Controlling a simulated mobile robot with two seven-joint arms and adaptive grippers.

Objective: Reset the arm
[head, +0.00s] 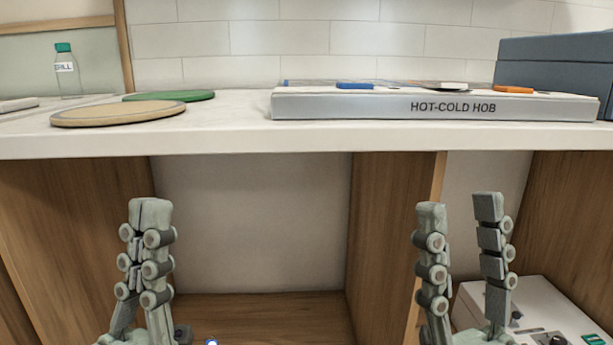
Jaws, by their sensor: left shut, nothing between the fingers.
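My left gripper (150,208) points upward at the lower left of the head view, in front of the open space under the counter. Its fingers are together with nothing between them. My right gripper (460,208) points upward at the lower right. Its two fingers stand clearly apart and the gap between them is empty. Both fingertips are below the front edge of the counter (250,140) in the picture. Neither gripper appears to touch anything. The arms behind the grippers are mostly out of the picture.
On the counter are a tan disc (120,113), a green disc (195,96), a clear bottle with a green cap (67,75), the HOT-COLD HOB (350,107) with blue and orange items on it, and a blue-grey box (555,65). A white device (550,305) sits low at right.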

